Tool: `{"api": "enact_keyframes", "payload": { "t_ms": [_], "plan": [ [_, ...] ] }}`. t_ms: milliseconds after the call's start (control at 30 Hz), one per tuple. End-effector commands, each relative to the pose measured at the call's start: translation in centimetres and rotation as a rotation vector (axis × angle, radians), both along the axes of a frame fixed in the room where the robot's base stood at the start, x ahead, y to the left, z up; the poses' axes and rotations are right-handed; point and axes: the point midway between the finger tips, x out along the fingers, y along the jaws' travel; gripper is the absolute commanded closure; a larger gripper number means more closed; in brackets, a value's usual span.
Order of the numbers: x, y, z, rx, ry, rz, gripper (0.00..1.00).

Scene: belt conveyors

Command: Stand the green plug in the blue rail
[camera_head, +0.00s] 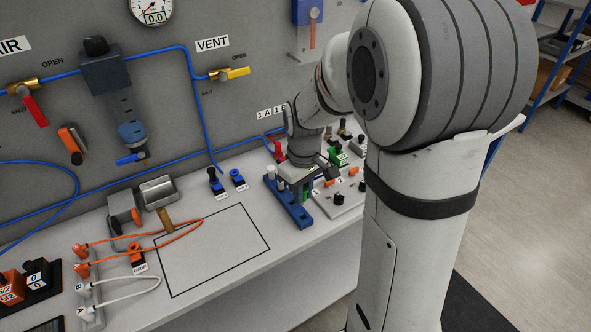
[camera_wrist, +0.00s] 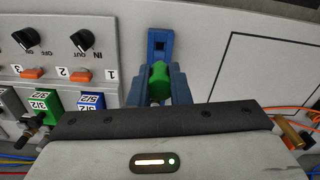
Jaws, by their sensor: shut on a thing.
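The green plug (camera_wrist: 158,74) sits between the two fingers of my gripper (camera_wrist: 156,88) in the wrist view, and the gripper is shut on it. The blue rail (camera_wrist: 151,38) lies just beyond it, with a dark square hole showing near its far end. In the head view, the rail (camera_head: 297,216) lies on the bench and my gripper (camera_head: 298,176) is over it. A bit of green shows beside the fingers there. The plug's lower end is hidden, so I cannot tell whether it touches the rail or is in a hole.
A grey panel (camera_wrist: 62,52) with black knobs and orange switches lies beside the rail. Green and blue valve blocks (camera_wrist: 48,103) stand near it. A black-outlined rectangle (camera_head: 214,246) on the bench is mostly clear, with orange cables over its left edge.

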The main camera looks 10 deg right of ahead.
Motion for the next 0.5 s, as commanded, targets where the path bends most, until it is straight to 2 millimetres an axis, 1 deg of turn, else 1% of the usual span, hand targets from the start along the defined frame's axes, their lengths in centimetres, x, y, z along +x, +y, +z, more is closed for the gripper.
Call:
{"api": "enact_keyframes", "payload": {
  "t_ms": [33, 167, 267, 500],
  "plan": [
    [-0.5, 0.0, 0.1, 0.000, -0.001, 0.024, 1.00],
    [-1.0, 0.0, -0.3, 0.001, -0.001, 0.054, 1.00],
    [-0.9, 0.0, -0.9, 0.000, 0.000, 0.054, 1.00],
    [-0.9, 0.0, -3.2, 0.000, 0.000, 0.054, 1.00]
  ]
}}
